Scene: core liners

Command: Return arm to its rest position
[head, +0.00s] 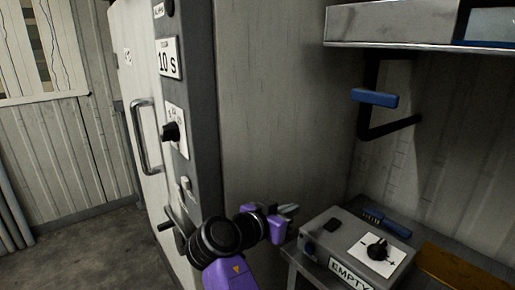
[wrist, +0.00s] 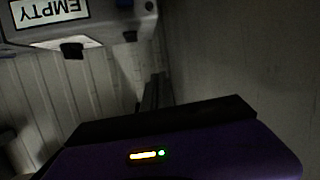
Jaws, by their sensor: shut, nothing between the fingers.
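My purple and black arm rises from the bottom centre of the head view. My gripper (head: 288,211) is at its end, pointing right, just left of the grey control box. It is shut with nothing held. In the wrist view, my purple gripper body with its lit indicator fills the lower part, and the fingertips cannot be made out there.
A grey box (head: 322,239) with a dial and an "EMPTY" label stands on a bench close to my gripper. A tall grey cabinet (head: 270,100) with a handle stands left. A shelf (head: 390,22) hangs above right. Open floor (head: 90,250) lies at left.

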